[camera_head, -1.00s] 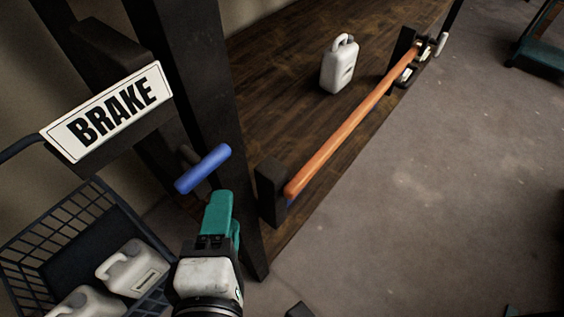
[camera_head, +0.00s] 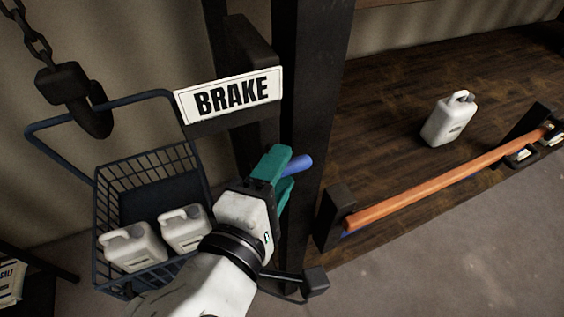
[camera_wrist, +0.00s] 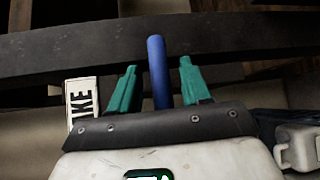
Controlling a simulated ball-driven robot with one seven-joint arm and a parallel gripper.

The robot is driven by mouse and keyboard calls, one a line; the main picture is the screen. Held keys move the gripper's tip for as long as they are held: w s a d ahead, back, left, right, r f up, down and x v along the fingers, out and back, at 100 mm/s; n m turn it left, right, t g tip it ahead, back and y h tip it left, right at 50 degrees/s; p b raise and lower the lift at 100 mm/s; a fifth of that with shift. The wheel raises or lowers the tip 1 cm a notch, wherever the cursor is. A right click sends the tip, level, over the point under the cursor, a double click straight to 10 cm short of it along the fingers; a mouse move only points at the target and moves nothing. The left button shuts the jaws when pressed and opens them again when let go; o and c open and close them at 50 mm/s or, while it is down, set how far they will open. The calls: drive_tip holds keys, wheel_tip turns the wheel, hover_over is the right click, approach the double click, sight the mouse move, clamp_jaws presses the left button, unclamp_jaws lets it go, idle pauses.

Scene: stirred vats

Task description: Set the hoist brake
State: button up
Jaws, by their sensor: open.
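The brake handle (camera_head: 299,165) is a blue bar beside the dark upright post, below the white BRAKE sign (camera_head: 232,95). My gripper (camera_head: 285,172) has teal fingers and is at the handle, covering part of it in the head view. In the wrist view the blue handle (camera_wrist: 157,72) runs between the two open fingers (camera_wrist: 157,85), with gaps on both sides. The edge of the BRAKE sign (camera_wrist: 82,103) shows at left there. The handle's near end is hidden by my gripper.
A dark wire basket (camera_head: 150,165) with white jugs (camera_head: 185,228) hangs at left, with a chain and hook (camera_head: 70,85) above it. An orange bar (camera_head: 440,180) edges the wooden platform (camera_head: 390,100) at right, where another white jug (camera_head: 450,118) stands. Grey floor is clear at lower right.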

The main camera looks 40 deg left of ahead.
drive_tip(key=shift+w+a+f, duration=0.1)
drive_tip(key=shift+w+a, duration=0.15)
drive_tip(key=shift+w, duration=0.35)
drive_tip(key=shift+c, duration=0.3)
clamp_jaws()
